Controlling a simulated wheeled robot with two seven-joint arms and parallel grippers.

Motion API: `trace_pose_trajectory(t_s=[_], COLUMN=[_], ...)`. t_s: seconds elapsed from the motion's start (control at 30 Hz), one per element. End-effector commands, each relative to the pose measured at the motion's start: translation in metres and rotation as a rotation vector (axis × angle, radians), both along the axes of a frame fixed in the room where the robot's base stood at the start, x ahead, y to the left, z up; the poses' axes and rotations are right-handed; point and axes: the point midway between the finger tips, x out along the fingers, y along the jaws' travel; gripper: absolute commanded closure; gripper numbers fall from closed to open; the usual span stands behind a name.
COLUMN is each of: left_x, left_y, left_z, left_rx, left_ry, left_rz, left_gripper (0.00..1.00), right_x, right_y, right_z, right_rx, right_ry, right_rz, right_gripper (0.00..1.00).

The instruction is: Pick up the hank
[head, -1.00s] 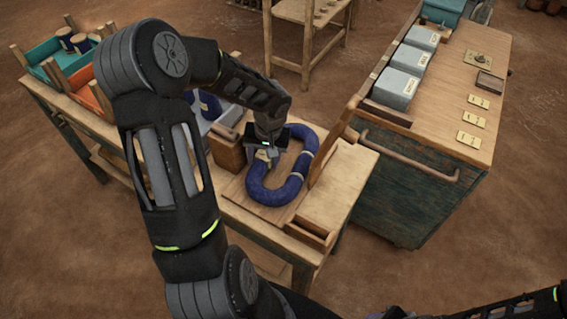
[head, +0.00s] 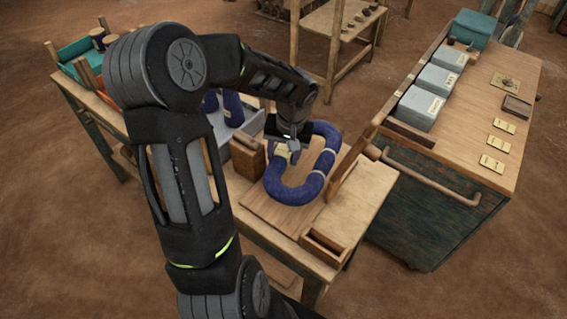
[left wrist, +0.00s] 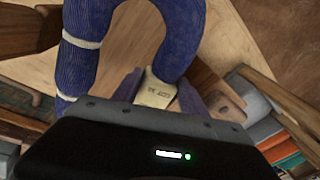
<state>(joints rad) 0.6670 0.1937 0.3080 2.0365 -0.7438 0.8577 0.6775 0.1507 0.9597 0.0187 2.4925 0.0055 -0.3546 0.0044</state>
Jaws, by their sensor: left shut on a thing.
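The hank (head: 299,188) is a thick dark-blue ring of yarn with pale ties and a cream label. It lies on or just over a wooden board (head: 262,208) on the bench; I cannot tell if it is lifted. My left gripper (head: 290,147) comes down at its far-left side and is shut on it by the label. In the left wrist view the hank (left wrist: 84,55) fills the upper part, and its label (left wrist: 155,90) shows between the fingers. The right gripper is not in view.
A wooden block (head: 247,158) stands left of the hank, with a grey bin (head: 222,130) of blue hanks behind. An upright wooden piece (head: 354,160) and a small open box (head: 325,245) are at the right. A green cabinet (head: 425,205) stands beyond.

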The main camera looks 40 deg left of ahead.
Motion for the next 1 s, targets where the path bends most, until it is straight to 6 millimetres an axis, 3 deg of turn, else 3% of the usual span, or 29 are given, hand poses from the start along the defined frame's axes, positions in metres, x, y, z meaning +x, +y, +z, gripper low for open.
trace_pose_trajectory(t_s=[0.3,0.5,0.7,1.0], left_x=[0.001,0.001,0.001,0.000], left_y=[0.001,0.001,0.000,0.000], left_z=[0.066,0.099,0.115,0.118], left_rx=[0.004,0.003,0.001,0.001], left_ry=[-0.006,-0.005,-0.001,-0.001], left_rz=[0.002,0.002,0.001,0.001], left_gripper=[1.00,1.00,1.00,1.00], right_x=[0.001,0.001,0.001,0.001], right_y=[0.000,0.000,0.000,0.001], right_z=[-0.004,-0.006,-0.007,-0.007], right_rx=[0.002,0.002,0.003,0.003], right_ry=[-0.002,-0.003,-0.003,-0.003], right_rz=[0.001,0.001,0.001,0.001], right_gripper=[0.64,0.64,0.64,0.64])
